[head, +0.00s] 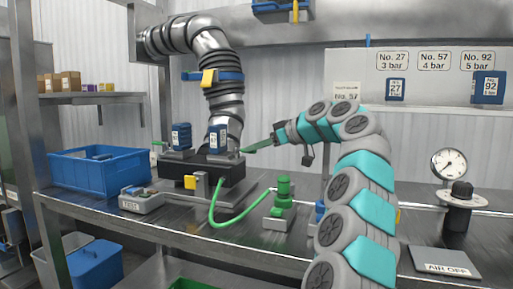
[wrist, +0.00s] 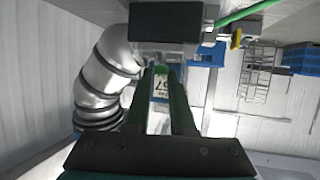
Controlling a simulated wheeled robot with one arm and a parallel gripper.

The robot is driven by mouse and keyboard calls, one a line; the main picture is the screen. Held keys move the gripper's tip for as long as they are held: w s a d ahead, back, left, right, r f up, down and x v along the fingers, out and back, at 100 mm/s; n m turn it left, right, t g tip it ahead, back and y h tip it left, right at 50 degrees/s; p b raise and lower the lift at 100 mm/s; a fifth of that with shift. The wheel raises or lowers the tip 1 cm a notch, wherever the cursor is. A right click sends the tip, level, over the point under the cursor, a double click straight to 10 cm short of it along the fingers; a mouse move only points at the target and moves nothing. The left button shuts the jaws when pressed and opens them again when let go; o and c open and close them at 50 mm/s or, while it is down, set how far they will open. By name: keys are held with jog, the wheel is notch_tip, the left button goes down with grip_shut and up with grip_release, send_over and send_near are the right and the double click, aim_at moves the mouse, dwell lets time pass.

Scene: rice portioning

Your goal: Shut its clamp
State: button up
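My gripper (head: 256,147), with green fingers, is just right of a blue cartridge (head: 218,139) standing in a black base (head: 232,172) on the bench. In the wrist view my fingers (wrist: 162,76) are apart, with a blue cartridge (wrist: 161,88) labelled 57 showing between them; I cannot tell whether they touch it. A second blue cartridge (head: 181,137) stands in the base's left side. A yellow lever (head: 190,182) sits at the front of the base; a yellow part also shows in the wrist view (wrist: 236,38). A blue band with a yellow latch (head: 208,77) is around the silver duct.
A green hose (head: 214,208) runs from the base toward a green valve (head: 283,192). A blue bin (head: 90,180) and a small grey tray (head: 138,202) are at left. A gauge (head: 448,163) and an AIR OFF plate (head: 446,264) are at right. The silver duct (head: 222,95) rises behind.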

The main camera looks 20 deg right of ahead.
jog(key=o, duration=0.5)
jog(key=shift+v, duration=3.9)
